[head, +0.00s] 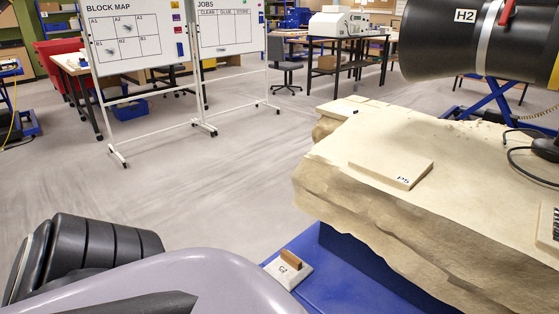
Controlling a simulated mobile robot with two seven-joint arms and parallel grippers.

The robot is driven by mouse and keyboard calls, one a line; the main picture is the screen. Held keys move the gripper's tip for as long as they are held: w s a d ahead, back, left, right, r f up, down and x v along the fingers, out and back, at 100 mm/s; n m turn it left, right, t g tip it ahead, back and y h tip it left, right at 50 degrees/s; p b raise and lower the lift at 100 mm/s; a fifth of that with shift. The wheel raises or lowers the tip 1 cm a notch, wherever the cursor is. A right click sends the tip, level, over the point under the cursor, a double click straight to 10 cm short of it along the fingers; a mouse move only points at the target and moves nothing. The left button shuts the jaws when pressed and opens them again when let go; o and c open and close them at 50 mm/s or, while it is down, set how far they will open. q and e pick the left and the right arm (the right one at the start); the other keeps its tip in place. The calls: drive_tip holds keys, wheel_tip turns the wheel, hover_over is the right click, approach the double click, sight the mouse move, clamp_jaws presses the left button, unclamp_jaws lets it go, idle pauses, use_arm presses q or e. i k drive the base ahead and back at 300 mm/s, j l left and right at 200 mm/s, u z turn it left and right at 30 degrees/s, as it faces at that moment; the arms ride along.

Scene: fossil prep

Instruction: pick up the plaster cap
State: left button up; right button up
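A small off-white block with an upright brown grip (287,268) rests on a blue surface (335,270) at the lower middle of the head view. It bears a dark label that seems to start with C, and it looks like the plaster cap. A flat cream slab marked P5 (391,172) lies on top of the large pale block (450,160) to its right. Parts of my own arm fill the lower left, close to the cap in the picture. Neither of my grippers shows.
A black hood marked H2 (455,42) hangs over the block at the upper right. A dark device with a cable (546,148) lies at the block's right. Whiteboards (130,60) on wheeled stands are at the back left. Grey floor (190,185) is clear between.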

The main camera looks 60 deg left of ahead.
sight(288, 265)
drive_tip(key=j, duration=0.65)
drive_tip(key=k+j, duration=0.1)
drive_tip(key=j, duration=0.6)
